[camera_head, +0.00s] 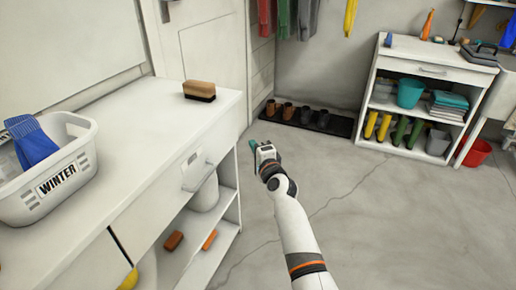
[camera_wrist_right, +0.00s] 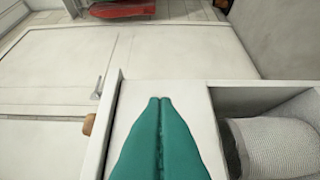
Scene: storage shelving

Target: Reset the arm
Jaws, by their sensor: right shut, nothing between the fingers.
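My right arm reaches in from the bottom of the head view. Its gripper (camera_head: 254,145) is beside the end of the white cabinet (camera_head: 140,160), over the grey floor. In the right wrist view the two teal fingers (camera_wrist_right: 160,100) lie together with nothing between them. A white panel shows right behind the fingertips; I cannot tell whether they touch it. My left gripper is in neither view.
A white basket (camera_head: 75,185) marked WINTER holds a blue glove (camera_head: 32,142) on the cabinet top. A brush (camera_head: 199,91) lies near its far end. Shoes stand on a dark mat (camera_head: 340,126) by the wall. A white shelf unit (camera_head: 430,55) stands back right. Open floor lies right of my arm.

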